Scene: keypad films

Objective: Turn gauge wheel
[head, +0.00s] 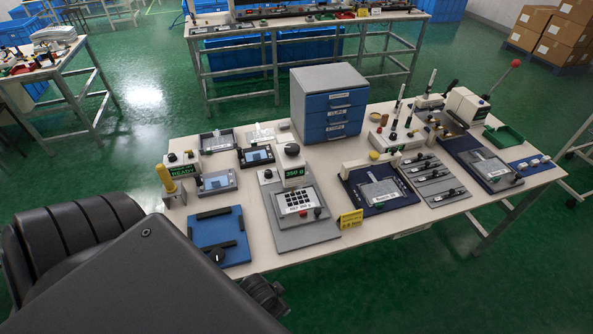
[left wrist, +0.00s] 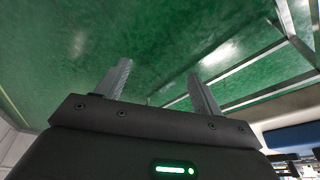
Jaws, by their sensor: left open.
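A grey keypad unit (head: 320,222) stands on the near side of the workbench, with a lit green display (head: 293,172) reading about 350 and a keypad below it. A dark round knob (head: 291,149) sits just behind the display. I cannot tell whether it is the gauge wheel. In the left wrist view my left gripper (left wrist: 158,70) is open and empty, its two grey fingers apart over green floor. In the head view my dark left arm covers the lower left, and its fingers are not visible there. My right gripper is in no view.
A blue plate with black bars (head: 219,235) lies left of the keypad unit, near my arm. A yellow-handled tool (head: 166,179), a yellow sign (head: 351,219) and a blue drawer cabinet (head: 330,135) share the workbench (head: 400,223). Several fixtures crowd its right side.

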